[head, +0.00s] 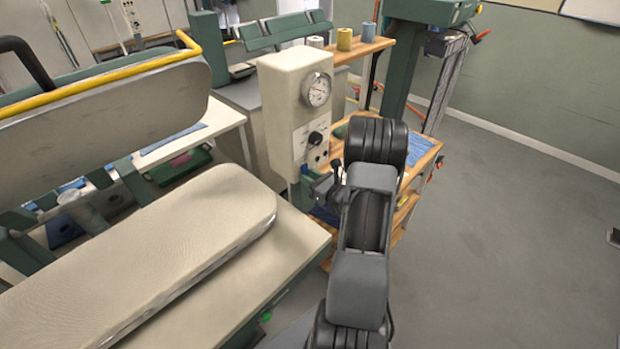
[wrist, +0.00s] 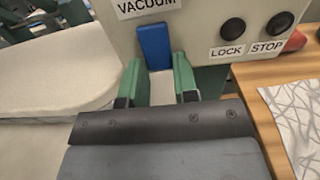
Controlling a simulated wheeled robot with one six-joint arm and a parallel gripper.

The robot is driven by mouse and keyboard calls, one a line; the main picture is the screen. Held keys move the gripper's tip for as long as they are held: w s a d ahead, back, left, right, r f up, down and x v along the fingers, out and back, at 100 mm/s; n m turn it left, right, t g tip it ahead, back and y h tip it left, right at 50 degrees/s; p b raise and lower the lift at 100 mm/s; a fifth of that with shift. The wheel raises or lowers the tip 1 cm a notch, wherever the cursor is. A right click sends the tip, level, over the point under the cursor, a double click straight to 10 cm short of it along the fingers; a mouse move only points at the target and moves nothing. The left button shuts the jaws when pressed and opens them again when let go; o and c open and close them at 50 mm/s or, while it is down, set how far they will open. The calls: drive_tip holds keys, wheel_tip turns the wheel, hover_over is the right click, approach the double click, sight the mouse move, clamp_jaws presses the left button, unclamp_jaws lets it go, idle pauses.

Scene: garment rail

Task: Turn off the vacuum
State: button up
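A cream control box (head: 290,110) with a round dial stands left of my arm in the head view. Its lower front fills the top of the wrist view, with a label reading VACUUM (wrist: 148,5). A blue switch lever (wrist: 153,42) hangs below that label. My gripper (wrist: 159,72) is open, with its two green fingers on either side of the lever's lower end and a gap between them. I cannot tell whether either finger touches the lever. In the head view my gripper (head: 312,180) is small and partly hidden at the box's lower front.
Black buttons labelled LOCK (wrist: 232,30) and STOP (wrist: 280,22) sit right of the lever. A padded pressing board (head: 150,255) lies left of the box. A wooden shelf unit (head: 415,160) stands behind my arm. The grey floor (head: 500,220) on the right is mostly clear.

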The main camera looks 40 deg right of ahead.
drive_tip(key=c, duration=0.4)
drive_tip(key=t+b, duration=0.1)
drive_tip(key=b, duration=0.2)
drive_tip(key=shift+f, duration=0.1)
drive_tip(key=o, duration=0.9)
drive_tip(key=s+b, duration=0.1)
drive_tip(key=s, duration=0.3)
drive_tip(key=s+d+f+b, duration=0.1)
drive_tip(key=s, duration=0.4)
drive_tip(key=s+d+b, duration=0.1)
drive_tip(key=s, duration=0.3)
drive_tip(key=shift+s+d+f, duration=0.2)
drive_tip(key=shift+d, duration=0.05)
